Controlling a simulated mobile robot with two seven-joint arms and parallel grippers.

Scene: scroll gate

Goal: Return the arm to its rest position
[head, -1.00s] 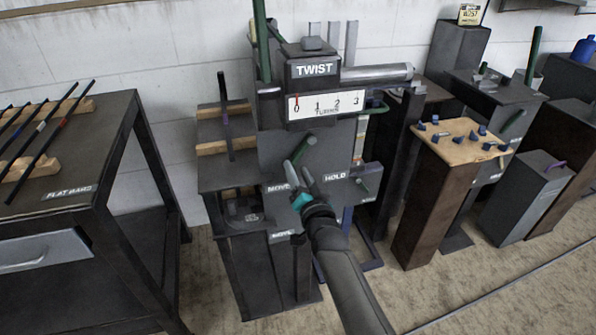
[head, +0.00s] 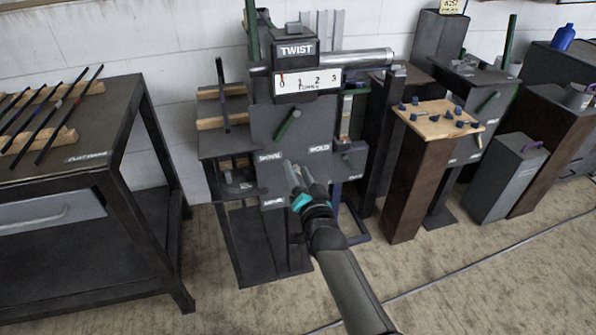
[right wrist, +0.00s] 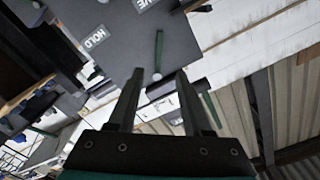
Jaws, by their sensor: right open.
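My right gripper (head: 300,176) is in the middle of the head view, in front of the lower part of the grey twist machine. It is open and empty; the right wrist view shows its two fingers (right wrist: 160,103) apart with nothing between them. The twist machine (head: 275,128) carries a "TWIST" sign, a 0 to 3 scale (head: 307,82) with its red mark at 0, and a green handle (head: 288,127) on its front panel. The handle also shows beyond the fingers in the right wrist view (right wrist: 158,52). The left gripper is not in view.
A dark table (head: 100,160) with several thin rods on wooden rests stands at the left. At the right are a brown pedestal (head: 412,190) with a wooden top holding blue pieces, and a grey box (head: 505,180). The floor (head: 460,275) in front is mostly clear.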

